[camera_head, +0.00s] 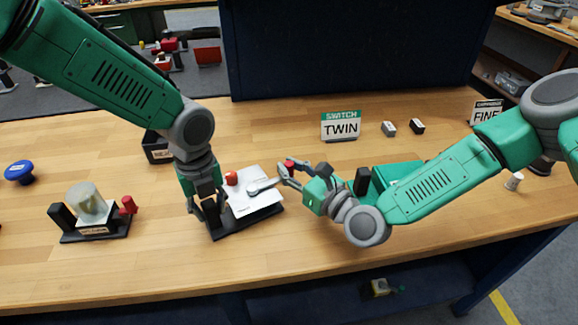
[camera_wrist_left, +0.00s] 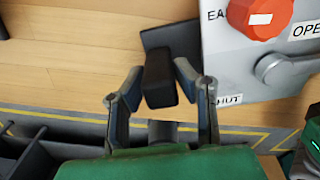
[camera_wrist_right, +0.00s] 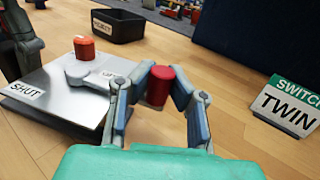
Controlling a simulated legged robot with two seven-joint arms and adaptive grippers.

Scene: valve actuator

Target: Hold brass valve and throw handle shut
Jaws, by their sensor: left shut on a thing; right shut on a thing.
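A valve fixture with a pale metal plate (camera_head: 255,204) on a black base stands at the bench middle. Its plate carries an orange-red knob (camera_head: 231,178), a grey lever (camera_head: 262,187) and SHUT and OPEN labels. No brass shows on it. My left gripper (camera_head: 212,208) is shut on a black upright post (camera_wrist_left: 160,80) at the base's edge. My right gripper (camera_head: 289,172) is shut on the red grip (camera_wrist_right: 158,86) at the lever's end. The lever points right in the head view, away from the SHUT label (camera_wrist_right: 25,91). My left fingers partly hide the post in the head view.
Another fixture (camera_head: 92,232) with a dull cylinder and red knob stands at left, near a blue knob (camera_head: 19,172). A black bin (camera_head: 158,147) is behind my left arm. The TWIN sign (camera_head: 341,126) and two small blocks (camera_head: 389,128) stand behind. The front bench is clear.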

